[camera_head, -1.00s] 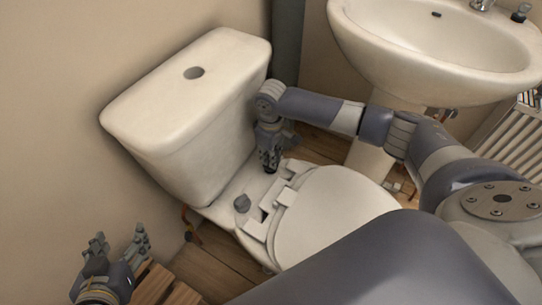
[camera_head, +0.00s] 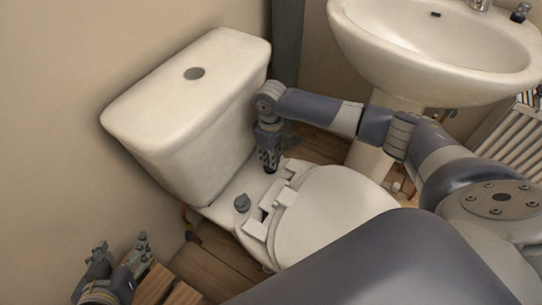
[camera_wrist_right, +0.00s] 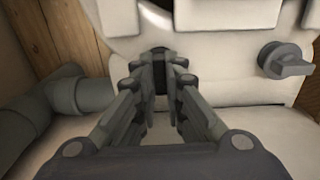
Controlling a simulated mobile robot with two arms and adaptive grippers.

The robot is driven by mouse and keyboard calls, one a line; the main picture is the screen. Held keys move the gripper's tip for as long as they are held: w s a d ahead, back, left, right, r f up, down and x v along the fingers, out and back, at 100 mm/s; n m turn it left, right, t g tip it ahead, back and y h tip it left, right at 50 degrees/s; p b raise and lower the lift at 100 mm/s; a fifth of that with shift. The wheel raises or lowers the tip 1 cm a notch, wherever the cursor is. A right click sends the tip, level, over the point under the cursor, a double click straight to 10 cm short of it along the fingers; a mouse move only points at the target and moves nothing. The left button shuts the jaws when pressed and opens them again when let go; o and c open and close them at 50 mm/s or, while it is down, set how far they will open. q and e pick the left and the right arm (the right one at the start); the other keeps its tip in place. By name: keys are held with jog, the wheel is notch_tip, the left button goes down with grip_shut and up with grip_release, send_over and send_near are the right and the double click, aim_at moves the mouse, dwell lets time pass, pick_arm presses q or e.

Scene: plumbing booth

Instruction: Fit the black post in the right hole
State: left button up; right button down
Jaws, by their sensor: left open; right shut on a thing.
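The black post (camera_wrist_right: 160,78) is a small dark piece between the fingertips of my right gripper (camera_wrist_right: 160,64); the fingers hide most of it. In the head view my right gripper (camera_head: 269,162) points down at the rear rim of the toilet bowl, beside the seat hinge. The right hole is hidden under the fingers, so I cannot tell whether the post is in it. My left gripper (camera_head: 120,250) is open and empty at the lower left.
The cistern (camera_head: 190,110) rises close behind my right gripper. The white seat lid (camera_head: 335,215) and its hinge (camera_head: 283,190) lie just in front. A basin (camera_head: 440,40) and radiator (camera_head: 515,135) are at the right. A wooden surface (camera_head: 160,287) is beside my left gripper.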

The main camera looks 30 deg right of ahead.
dwell(0.5)
jog(key=c, duration=1.6)
grip_release()
notch_tip(320, 180, up, 12)
